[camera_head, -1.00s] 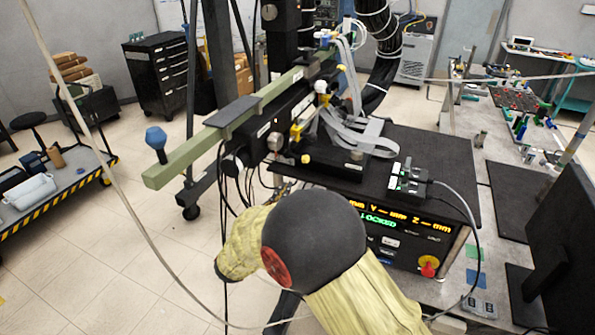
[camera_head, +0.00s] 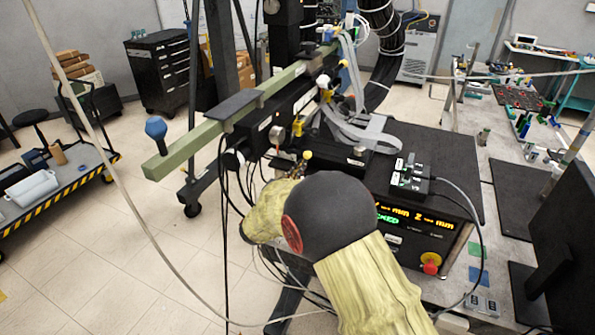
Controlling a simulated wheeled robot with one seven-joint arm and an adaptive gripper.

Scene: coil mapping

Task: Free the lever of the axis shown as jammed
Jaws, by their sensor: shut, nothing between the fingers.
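A black stage stack (camera_head: 290,120) with a green beam (camera_head: 220,127) stands on the black-topped console (camera_head: 440,150). My gripper (camera_head: 297,168) is mostly hidden behind my yellow-sleeved arm. Its small visible tip is shut and near the low yellow part; contact cannot be told.
A red knob (camera_head: 431,262) is on the console front. A switch box (camera_head: 411,181) with a cable sits on its top. A dark monitor (camera_head: 560,240) stands at right. Loose black cables hang below the stage.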

